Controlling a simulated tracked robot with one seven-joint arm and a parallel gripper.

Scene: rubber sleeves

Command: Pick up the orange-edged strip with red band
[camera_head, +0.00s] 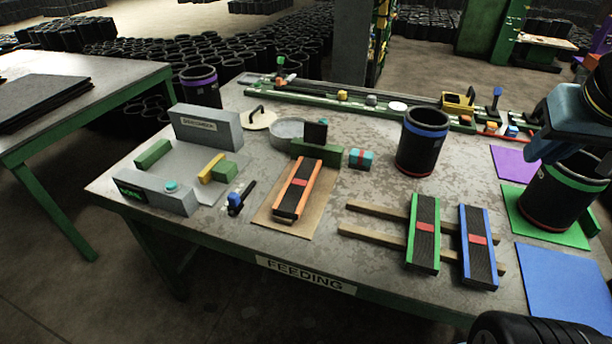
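The orange-edged strip (297,189) lies on a tan board (264,211) near the middle of the table. It has a dark ribbed top, orange long edges and a red band across its middle. Its far end is beside a green block (317,150). My arm comes in at the upper right, and its blue and black end (566,122) is above the green-banded sleeve, far to the right of the strip. The fingers cannot be made out, so I cannot tell whether my gripper is open or shut.
A green-edged strip (423,236) and a blue-edged strip (477,248) lie on wooden rails (372,236) to the right. A black sleeve (422,144) stands behind them. The green-banded sleeve (560,196) stands on a green mat (517,217). A grey fixture (208,129) is at left.

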